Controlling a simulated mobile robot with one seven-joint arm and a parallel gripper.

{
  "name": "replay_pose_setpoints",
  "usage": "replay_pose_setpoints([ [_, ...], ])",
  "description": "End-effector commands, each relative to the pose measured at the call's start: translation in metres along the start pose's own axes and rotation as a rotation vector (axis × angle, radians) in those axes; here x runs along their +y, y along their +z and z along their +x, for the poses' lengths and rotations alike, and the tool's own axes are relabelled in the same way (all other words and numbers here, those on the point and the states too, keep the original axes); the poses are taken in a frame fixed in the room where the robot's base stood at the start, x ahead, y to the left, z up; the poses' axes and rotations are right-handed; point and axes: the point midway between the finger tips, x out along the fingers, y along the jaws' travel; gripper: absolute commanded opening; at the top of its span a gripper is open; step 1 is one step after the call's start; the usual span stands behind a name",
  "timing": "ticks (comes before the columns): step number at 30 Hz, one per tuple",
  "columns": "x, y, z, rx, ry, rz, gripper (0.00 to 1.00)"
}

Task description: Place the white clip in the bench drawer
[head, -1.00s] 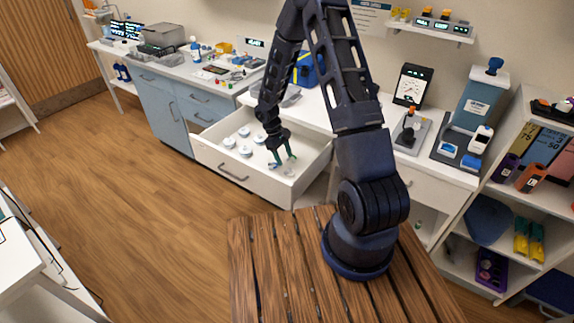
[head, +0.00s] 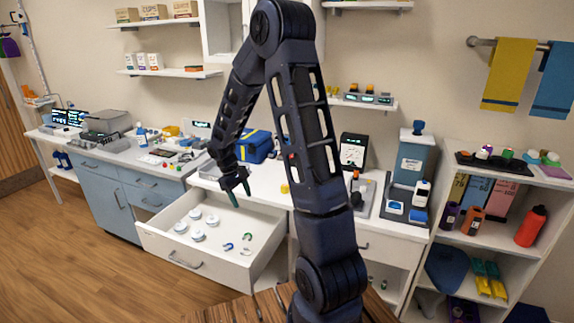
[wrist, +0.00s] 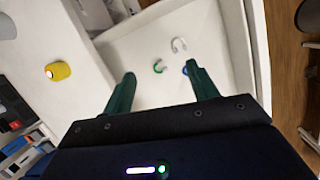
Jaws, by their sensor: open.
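The bench drawer (head: 190,262) is pulled open below the counter. In the wrist view, a white clip (wrist: 179,45) lies on the drawer floor, near a green clip (wrist: 159,67) and a partly hidden blue clip (wrist: 185,69). In the head view, the blue clip (head: 227,247) and green clip (head: 247,237) lie in the drawer's right part, with a small pale shape beside them. My gripper (head: 241,196) is open and empty, above the drawer and apart from the clips. Its two green fingers (wrist: 160,76) show spread in the wrist view.
Several white round-topped items (head: 198,236) stand in the drawer's left part. A blue and yellow bag (head: 254,146) and a small yellow item (head: 284,188) are on the counter behind. A shelf unit (head: 490,243) stands at the right. Floor at the left is clear.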

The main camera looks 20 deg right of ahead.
Motion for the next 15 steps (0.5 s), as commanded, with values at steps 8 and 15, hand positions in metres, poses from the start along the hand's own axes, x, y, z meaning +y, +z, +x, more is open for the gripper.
replay_pose_setpoints([
  [8,0.012,0.059,-0.065,0.095,0.019,0.131,0.59],
  [15,0.013,0.114,-0.108,0.182,0.023,0.24,0.59],
])
